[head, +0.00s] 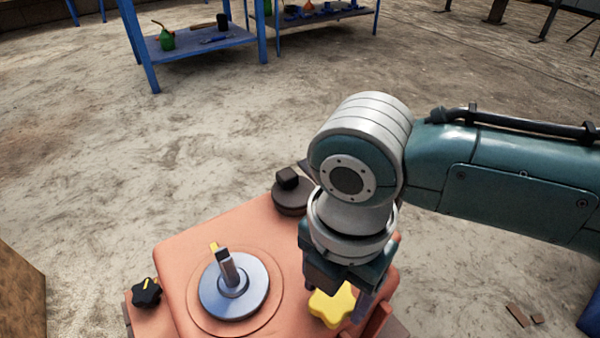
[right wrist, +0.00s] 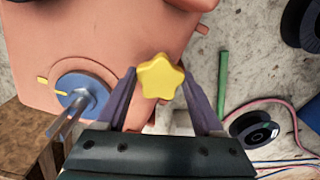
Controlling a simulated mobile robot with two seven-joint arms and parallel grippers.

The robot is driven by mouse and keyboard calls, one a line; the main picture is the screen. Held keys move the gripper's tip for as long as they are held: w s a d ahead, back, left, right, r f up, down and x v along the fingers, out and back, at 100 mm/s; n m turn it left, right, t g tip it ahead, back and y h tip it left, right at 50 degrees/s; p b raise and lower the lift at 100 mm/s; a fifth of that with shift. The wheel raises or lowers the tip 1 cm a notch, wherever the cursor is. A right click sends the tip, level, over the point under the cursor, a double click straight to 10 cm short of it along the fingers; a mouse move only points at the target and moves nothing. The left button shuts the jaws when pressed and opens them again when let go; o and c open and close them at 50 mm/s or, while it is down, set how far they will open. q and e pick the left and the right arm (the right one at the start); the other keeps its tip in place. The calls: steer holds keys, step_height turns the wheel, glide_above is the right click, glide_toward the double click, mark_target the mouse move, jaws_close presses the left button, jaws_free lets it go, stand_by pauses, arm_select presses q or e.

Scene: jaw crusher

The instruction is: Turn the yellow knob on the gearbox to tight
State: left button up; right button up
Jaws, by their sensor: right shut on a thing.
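The yellow star-shaped knob (head: 332,305) sits at the right front of the orange gearbox (head: 205,245) in the head view. My right gripper (head: 336,294) is over it, with its fingers on either side of the knob. The right wrist view shows the knob (right wrist: 160,78) between the two fingertips of my right gripper (right wrist: 158,80), which is shut on it. The lower part of the knob is hidden. I see no readable tightness mark. My left gripper does not show.
A metal disc with an upright shaft (head: 234,285) stands on the gearbox top. A black star knob (head: 146,293) is at its left side, and a dark round part (head: 289,192) is behind. A blue shelf (head: 210,40) stands farther back. The floor between is mostly clear.

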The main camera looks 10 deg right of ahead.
steer(key=c, duration=0.6)
steer(key=shift+c, duration=0.2)
steer(key=shift+r, duration=0.1)
